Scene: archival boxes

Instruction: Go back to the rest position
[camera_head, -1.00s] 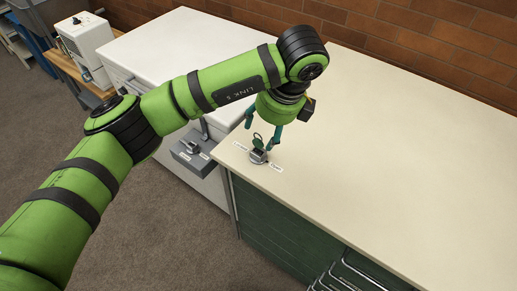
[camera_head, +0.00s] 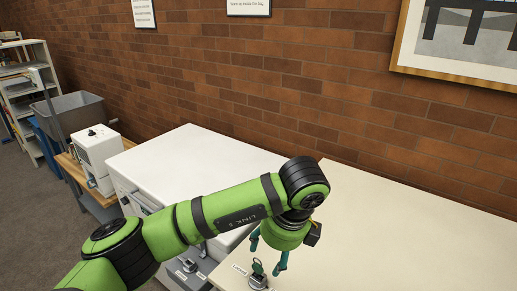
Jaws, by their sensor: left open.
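My left arm comes in from the lower left in the head view, green with black bands. My left gripper (camera_head: 267,257) points down over the near left corner of the cream worktop (camera_head: 400,225). Its teal fingers are apart, with nothing seen between them at the tips. A small dark green and grey device (camera_head: 258,275) stands on the worktop just below the fingers, beside a small white label (camera_head: 239,269). Whether a finger touches it is unclear. My right gripper does not show.
A white cabinet (camera_head: 190,165) adjoins the worktop on the left. A grey box (camera_head: 187,270) with a small device sits lower, left of the worktop. A white machine (camera_head: 98,155) stands on a wooden table, near a grey bin (camera_head: 70,112) and shelves (camera_head: 25,85). The brick wall (camera_head: 300,75) closes the back.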

